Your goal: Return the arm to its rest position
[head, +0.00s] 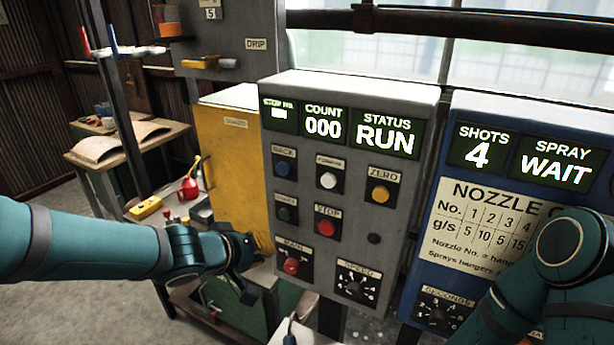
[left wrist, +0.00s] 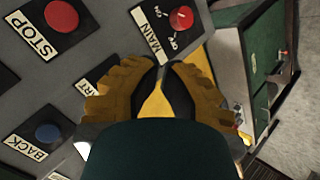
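My left arm comes in from the left in the head view. Its gripper (head: 247,250) is beside the left edge of the grey control panel (head: 400,125), near the red MAIN switch (head: 291,266). In the left wrist view the left gripper (left wrist: 163,67) has its dark fingertips close together, with nothing seen held between them. The MAIN switch (left wrist: 181,18) is just beyond the tips there, apart from them. My right arm shows at the lower right of the head view, in front of the blue panel; its gripper is out of view.
The panel reads count 000 and status RUN. The blue spray panel (head: 470,100) reads shots 4 and WAIT. A yellow guard (head: 230,150) stands behind my left gripper. A wooden bench (head: 125,145) is at the back left. Open floor (head: 60,300) lies at the lower left.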

